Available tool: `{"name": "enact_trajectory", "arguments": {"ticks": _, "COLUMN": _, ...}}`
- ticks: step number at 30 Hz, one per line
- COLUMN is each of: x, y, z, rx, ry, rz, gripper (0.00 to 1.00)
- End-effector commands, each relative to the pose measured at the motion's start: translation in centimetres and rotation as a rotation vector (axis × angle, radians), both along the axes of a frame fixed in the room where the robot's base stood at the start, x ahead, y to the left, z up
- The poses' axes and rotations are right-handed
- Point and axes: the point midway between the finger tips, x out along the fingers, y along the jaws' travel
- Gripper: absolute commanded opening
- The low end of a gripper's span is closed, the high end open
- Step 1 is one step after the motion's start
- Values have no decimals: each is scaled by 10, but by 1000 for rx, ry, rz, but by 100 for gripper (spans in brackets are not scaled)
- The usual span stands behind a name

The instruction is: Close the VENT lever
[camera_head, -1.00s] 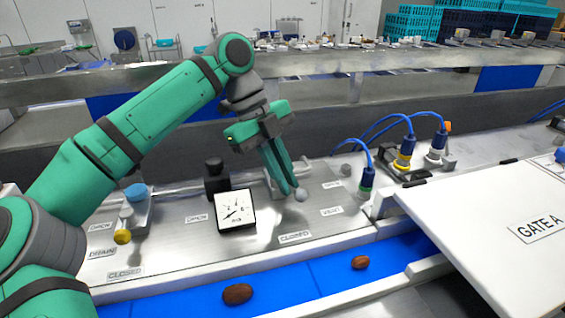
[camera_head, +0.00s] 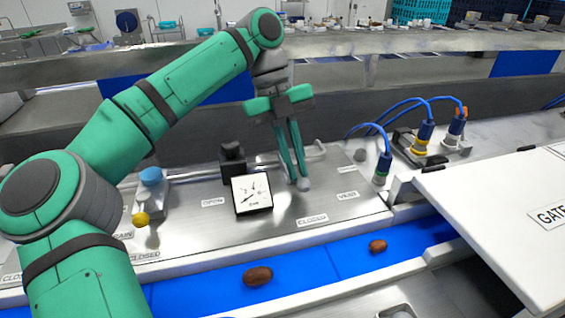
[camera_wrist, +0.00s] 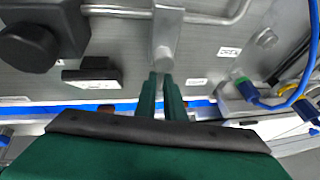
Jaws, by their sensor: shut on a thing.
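The VENT lever (camera_head: 304,185) is a small grey metal lever with a rounded knob on the sloping steel panel (camera_head: 285,205). It also shows in the wrist view (camera_wrist: 166,40), pointing toward my fingertips. My gripper (camera_head: 298,178) points down at the lever, its two green fingers close together, shut on its knob end. The fingers (camera_wrist: 160,95) hide part of the knob.
A square dial gauge (camera_head: 252,195) and a dark knob (camera_head: 232,160) stand left of my gripper. A yellow-knobbed lever (camera_head: 141,219) is farther left. Blue-cabled plugs (camera_head: 381,170) stand to the right. A blue belt (camera_head: 320,268) with dates (camera_head: 258,276) runs in front.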

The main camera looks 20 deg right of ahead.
Motion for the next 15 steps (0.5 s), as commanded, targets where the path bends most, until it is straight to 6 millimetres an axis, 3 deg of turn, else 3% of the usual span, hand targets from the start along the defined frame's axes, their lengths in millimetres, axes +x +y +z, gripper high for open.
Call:
{"name": "enact_trajectory", "arguments": {"ticks": 14, "x": -3, "y": -3, "z": -1, "rx": 1, "ry": 5, "rz": -20, "gripper": 0}}
{"name": "enact_trajectory", "arguments": {"ticks": 15, "x": -3, "y": -3, "z": -1, "rx": 2, "ry": 5, "rz": -19, "gripper": 19}}
